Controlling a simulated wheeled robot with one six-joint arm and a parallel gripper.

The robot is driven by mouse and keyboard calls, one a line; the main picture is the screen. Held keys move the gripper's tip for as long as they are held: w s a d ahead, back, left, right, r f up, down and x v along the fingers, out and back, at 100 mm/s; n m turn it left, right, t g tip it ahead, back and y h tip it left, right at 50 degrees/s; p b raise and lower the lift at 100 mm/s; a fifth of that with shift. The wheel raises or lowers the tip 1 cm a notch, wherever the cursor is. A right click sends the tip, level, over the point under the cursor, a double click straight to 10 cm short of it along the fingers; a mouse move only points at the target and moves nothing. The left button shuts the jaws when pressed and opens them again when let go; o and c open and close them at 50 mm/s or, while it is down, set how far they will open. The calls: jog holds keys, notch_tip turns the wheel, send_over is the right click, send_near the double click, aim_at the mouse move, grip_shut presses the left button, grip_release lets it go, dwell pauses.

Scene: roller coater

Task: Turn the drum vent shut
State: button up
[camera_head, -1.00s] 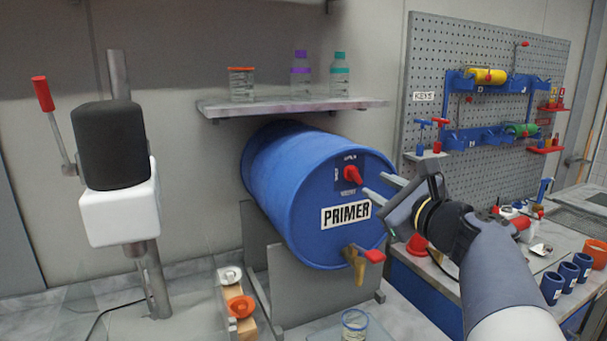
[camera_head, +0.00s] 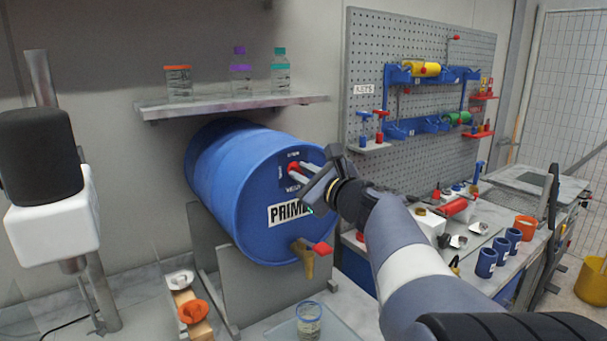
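The blue drum (camera_head: 225,185) lies on its side in a grey stand, its labelled end facing right. The red drum vent (camera_head: 293,169) is a small knob high on that end, on a dark label plate. My gripper (camera_head: 303,177) reaches in from the right, with its fingertips at the vent. The fingers look spread, one near the knob and one lower. I cannot tell whether they touch it. The gripper hides part of the label plate and the end of the PRIMER label (camera_head: 288,212).
A brass tap with a red handle (camera_head: 320,248) sticks out below the vent, above a glass jar (camera_head: 309,318). A shelf (camera_head: 235,106) with bottles hangs above the drum. A pegboard (camera_head: 415,100) and a cluttered bench stand at the right.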

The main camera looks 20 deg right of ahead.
grip_shut()
jog(key=shift+f+n+b, duration=0.15)
jog(key=shift+n+b, duration=0.15)
jog(key=shift+b, duration=0.25)
jog(key=shift+a+f+n+b, duration=0.1)
jog(key=shift+n+b, duration=5.3)
jog(key=shift+b, duration=0.85)
jog(key=shift+o, duration=2)
grip_release()
